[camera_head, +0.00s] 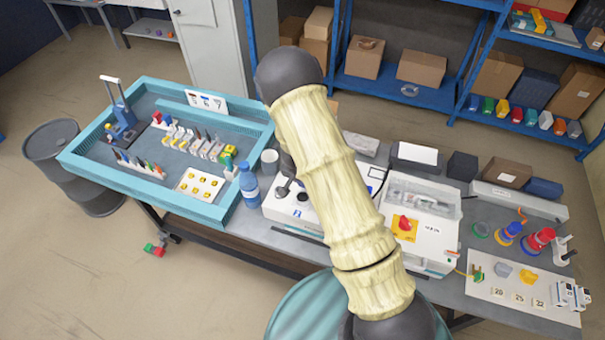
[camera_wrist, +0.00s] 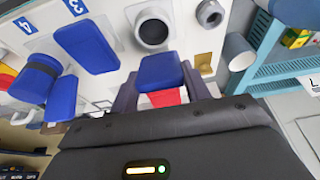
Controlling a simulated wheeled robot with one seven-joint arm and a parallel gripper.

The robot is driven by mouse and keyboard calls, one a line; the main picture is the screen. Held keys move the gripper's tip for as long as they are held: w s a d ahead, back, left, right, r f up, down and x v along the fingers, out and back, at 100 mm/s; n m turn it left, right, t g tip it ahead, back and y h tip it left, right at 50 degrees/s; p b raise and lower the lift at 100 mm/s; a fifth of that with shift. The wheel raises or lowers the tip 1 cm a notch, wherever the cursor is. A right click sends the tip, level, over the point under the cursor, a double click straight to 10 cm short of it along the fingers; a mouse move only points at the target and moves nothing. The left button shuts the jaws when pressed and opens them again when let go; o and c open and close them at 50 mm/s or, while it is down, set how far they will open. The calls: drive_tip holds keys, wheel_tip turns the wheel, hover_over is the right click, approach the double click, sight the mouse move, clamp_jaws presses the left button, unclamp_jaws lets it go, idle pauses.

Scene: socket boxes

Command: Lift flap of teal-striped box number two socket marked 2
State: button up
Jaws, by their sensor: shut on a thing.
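In the wrist view, my gripper (camera_wrist: 162,86) is shut on a blue flap (camera_wrist: 160,70), one finger on each side of it. A red part (camera_wrist: 164,97) shows below that flap, between the fingers. The flap belongs to a white box panel (camera_wrist: 115,22); other blue flaps (camera_wrist: 85,45) sit left of it, near labels 3 and 4. No label 2 is readable by the held flap. In the head view, my arm covers my gripper and part of the white box (camera_head: 283,213) on the bench.
Round grey sockets (camera_wrist: 153,30) are close above the held flap. A teal tray (camera_head: 85,160) with small parts stands left of the box, with a blue bottle (camera_head: 249,186) and grey cup (camera_head: 269,161) between. Another white box (camera_head: 436,238) with a red knob stands right.

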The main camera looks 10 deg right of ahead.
drive_tip(key=shift+w, duration=0.15)
drive_tip(key=shift+d, duration=0.2)
drive_tip(key=o, duration=1)
drive_tip(key=shift+o, duration=0.9)
drive_tip(key=shift+a, duration=0.2)
drive_tip(key=shift+s, duration=0.2)
drive_tip(key=p+v, duration=0.1)
drive_tip(key=v, duration=1.6)
drive_tip(key=shift+r, duration=0.2)
drive_tip(key=shift+w, duration=0.1)
